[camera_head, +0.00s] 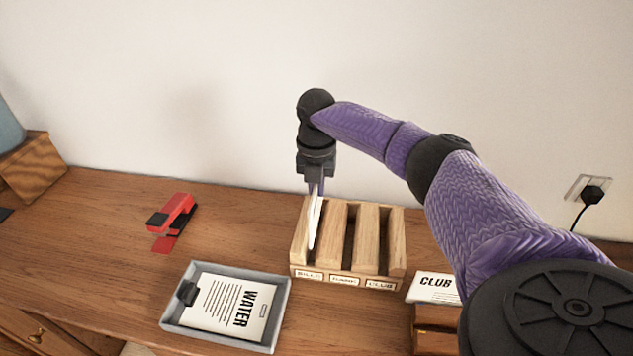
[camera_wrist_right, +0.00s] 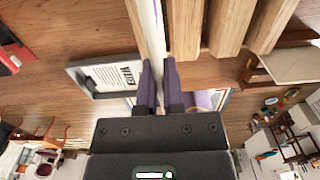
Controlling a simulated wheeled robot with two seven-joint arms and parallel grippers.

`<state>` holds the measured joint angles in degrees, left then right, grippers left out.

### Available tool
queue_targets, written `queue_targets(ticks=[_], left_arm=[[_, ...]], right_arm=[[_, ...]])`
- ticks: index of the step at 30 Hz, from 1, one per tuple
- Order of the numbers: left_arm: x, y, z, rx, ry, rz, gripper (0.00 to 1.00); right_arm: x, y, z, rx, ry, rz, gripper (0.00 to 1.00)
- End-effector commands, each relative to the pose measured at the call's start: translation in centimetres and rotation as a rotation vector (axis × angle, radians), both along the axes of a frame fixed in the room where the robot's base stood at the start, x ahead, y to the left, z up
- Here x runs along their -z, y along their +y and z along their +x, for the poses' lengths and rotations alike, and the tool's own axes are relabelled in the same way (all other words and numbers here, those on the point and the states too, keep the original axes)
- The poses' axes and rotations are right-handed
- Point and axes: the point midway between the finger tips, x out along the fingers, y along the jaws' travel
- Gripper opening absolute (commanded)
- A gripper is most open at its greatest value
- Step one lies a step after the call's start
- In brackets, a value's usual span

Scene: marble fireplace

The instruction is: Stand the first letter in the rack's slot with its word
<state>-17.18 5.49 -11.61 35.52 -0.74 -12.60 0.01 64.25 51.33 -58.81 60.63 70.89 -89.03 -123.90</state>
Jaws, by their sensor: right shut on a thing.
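The wooden letter rack (camera_head: 398,245) stands on the desk. Its front labels read BILLS at left and CLUB at right; the middle one is too small to read surely. My right gripper (camera_head: 315,186) is above the rack's left side, shut on a thin white letter (camera_head: 314,225). The letter is seen edge-on, nearly upright, with its lower part in the leftmost slot, behind the BILLS label. Its printed face is hidden. In the right wrist view, the letter (camera_wrist_right: 152,30) lies between the fingers (camera_wrist_right: 158,85), beside the wooden dividers (camera_wrist_right: 185,30). My left gripper is out of view.
A grey tray (camera_head: 169,318) with a sheet headed WATER (camera_head: 228,303) lies front left of the rack. A white CLUB card (camera_head: 432,288) is at the right, near my arm. A red stapler (camera_head: 175,212) lies left. An outlet with plug (camera_head: 592,194) is on the wall.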

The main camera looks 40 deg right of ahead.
Motion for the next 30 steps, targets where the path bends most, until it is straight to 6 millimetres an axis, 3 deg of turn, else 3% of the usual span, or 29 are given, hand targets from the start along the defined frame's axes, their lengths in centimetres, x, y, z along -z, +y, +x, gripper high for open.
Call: queue_targets(ticks=[16,30], left_arm=[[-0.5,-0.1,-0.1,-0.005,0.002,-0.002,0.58],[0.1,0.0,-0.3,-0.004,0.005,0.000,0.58]], right_arm=[[0.0,0.0,0.0,0.000,0.000,0.000,0.00],[1.4,0.1,0.0,-0.001,0.001,0.001,0.00]])
